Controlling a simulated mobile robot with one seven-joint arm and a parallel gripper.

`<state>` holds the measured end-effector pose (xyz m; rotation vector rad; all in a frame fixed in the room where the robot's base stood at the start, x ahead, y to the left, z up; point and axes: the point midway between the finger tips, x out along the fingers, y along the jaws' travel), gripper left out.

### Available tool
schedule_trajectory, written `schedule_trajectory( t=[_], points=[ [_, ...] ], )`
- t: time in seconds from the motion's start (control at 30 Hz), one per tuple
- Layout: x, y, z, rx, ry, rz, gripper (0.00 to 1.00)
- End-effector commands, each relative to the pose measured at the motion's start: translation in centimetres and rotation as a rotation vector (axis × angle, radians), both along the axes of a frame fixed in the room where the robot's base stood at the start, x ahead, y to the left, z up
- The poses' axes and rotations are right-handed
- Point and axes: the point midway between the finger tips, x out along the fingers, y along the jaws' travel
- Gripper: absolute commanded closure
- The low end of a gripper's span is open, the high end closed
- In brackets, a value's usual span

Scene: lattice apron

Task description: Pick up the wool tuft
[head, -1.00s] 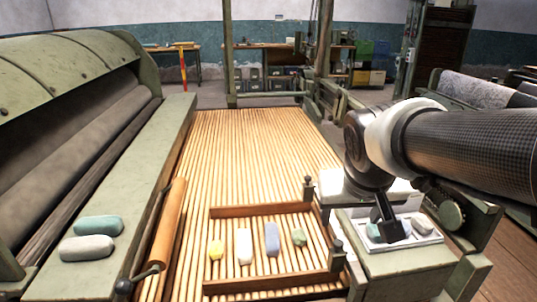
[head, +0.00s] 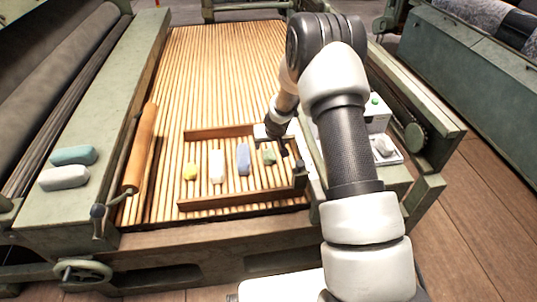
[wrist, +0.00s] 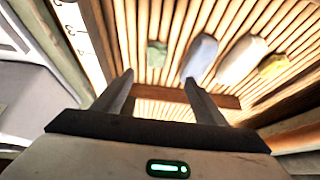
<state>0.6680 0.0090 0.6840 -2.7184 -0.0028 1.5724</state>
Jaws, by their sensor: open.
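Several wool tufts lie apart in a row on the wooden slats inside a low wooden frame: a yellow tuft (head: 190,171), a white tuft (head: 217,166), a blue-grey tuft (head: 243,158) and a small green tuft (head: 268,156). The views do not single out one as the task's tuft. My gripper (head: 286,150) is just right of the green tuft, above the frame's right end. In the wrist view my gripper (wrist: 158,80) is open and empty. The green tuft (wrist: 157,54) appears beyond and between its fingertips, with the blue-grey tuft (wrist: 200,57) to the right.
The wooden frame (head: 235,197) has raised rails and a dark post at its right corner. A teal piece (head: 73,155) and a grey piece (head: 64,178) lie on the left ledge. A tray (head: 387,157) with a pale tuft is at right. The far slats are clear.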

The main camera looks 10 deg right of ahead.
Motion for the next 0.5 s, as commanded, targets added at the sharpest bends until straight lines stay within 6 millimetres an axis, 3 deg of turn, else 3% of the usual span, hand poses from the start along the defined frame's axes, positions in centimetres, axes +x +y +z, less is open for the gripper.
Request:
schedule_trajectory(
  t=[0.3,0.5],
  points=[
    [3.3,-0.2,-6.3,0.001,0.002,-0.004,0.35],
    [5.0,-0.1,-9.0,0.0,0.002,-0.002,0.35]
  ],
)
